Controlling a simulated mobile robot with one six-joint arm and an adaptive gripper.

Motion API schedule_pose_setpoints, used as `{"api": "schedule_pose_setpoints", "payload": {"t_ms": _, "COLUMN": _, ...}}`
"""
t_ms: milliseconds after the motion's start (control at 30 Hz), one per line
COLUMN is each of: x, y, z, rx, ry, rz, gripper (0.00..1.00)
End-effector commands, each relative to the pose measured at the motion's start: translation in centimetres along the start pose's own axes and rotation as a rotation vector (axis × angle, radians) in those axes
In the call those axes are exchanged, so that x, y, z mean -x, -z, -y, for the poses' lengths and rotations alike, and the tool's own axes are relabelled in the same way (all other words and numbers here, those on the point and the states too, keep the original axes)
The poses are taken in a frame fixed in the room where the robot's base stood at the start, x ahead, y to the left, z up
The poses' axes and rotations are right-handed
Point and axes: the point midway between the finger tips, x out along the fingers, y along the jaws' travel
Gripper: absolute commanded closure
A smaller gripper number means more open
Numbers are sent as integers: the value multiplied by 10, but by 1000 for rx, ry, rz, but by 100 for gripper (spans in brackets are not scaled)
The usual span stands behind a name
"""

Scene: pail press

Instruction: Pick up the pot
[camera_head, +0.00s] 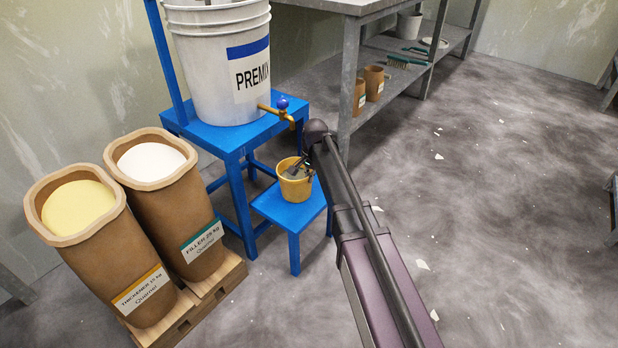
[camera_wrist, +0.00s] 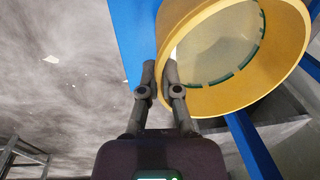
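The pot (camera_head: 295,187) is a small ochre-yellow vessel at the low blue step below the tap. In the wrist view its rim and wall (camera_wrist: 293,22) fill the upper right, with a pale inside and a dashed green line. My gripper (camera_head: 300,169) is at the pot's rim in the head view, partly hidden by my arm. In the wrist view my gripper (camera_wrist: 160,72) has its two dark fingers close together on the pot's left edge, with a strip of yellow wall between the tips. I cannot tell whether the pot's base touches the step.
A white PREMIX pail (camera_head: 218,70) with a brass tap (camera_head: 277,113) stands on a blue stand (camera_head: 228,137) above the low step (camera_head: 280,208). Two sacks (camera_head: 120,262) (camera_head: 190,235) stand on a pallet at left. A metal bench (camera_head: 345,60) is behind. Open floor lies at right.

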Motion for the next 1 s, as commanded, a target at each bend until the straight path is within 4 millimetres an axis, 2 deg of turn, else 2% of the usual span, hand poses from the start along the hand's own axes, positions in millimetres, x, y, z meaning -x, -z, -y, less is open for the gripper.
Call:
{"api": "schedule_pose_setpoints", "payload": {"t_ms": 400, "x": 33, "y": -2, "z": 2, "rx": 0, "ry": 2, "rz": 0, "gripper": 100}}
{"api": "schedule_pose_setpoints", "payload": {"t_ms": 1000, "x": 50, "y": -88, "z": -93, "rx": 0, "ry": 2, "rz": 0, "gripper": 100}}
